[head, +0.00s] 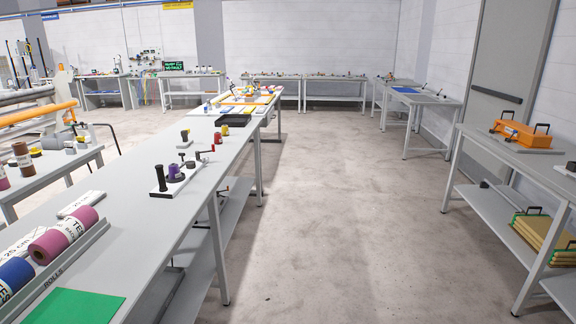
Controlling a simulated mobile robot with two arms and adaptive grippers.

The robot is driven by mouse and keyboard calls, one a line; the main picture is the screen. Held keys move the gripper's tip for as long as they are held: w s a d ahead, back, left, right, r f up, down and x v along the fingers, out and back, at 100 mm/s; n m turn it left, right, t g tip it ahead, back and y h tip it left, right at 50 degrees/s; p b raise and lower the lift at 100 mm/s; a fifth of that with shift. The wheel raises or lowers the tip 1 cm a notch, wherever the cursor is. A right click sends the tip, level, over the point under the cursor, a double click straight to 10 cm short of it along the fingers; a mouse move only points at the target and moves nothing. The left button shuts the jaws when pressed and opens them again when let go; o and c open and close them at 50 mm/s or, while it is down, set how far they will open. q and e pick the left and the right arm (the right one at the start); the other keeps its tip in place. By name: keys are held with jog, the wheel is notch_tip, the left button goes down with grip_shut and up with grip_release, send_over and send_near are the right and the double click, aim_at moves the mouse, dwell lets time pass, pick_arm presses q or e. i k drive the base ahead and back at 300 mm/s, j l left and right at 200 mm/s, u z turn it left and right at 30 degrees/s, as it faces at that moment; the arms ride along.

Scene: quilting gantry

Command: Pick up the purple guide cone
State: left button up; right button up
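A small purple piece (173,171), which looks like the guide cone, stands on a white base plate (179,184) on the long grey table (190,212) at left. A tall black post (160,178) stands beside it on the same plate, with other small black parts behind. The cone is small in this view, so I cannot tell whether it sits on a peg. Neither of my grippers is in view.
Fabric rolls (62,238) in a rack and a green mat (72,306) lie at the table's near end. A black tray (233,120) is farther back. The floor (320,220) is clear. A right-hand bench holds an orange case (520,133).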

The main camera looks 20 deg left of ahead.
aim_at(175, 173)
jog(key=i+u, duration=0.45)
jog(key=i+l+u, duration=0.15)
jog(key=i+u, duration=0.3)
jog(key=i, duration=0.2)
jog(key=i+l+u, duration=0.4)
jog(key=i, duration=0.15)
jog(key=i+l+u, duration=0.2)
jog(key=u, duration=0.2)
jog(key=i+l+u, duration=0.45)
jog(key=l+u, duration=0.3)
jog(key=i+l+u, duration=0.15)
jog(key=l+u, duration=0.6)
jog(key=i, duration=0.05)
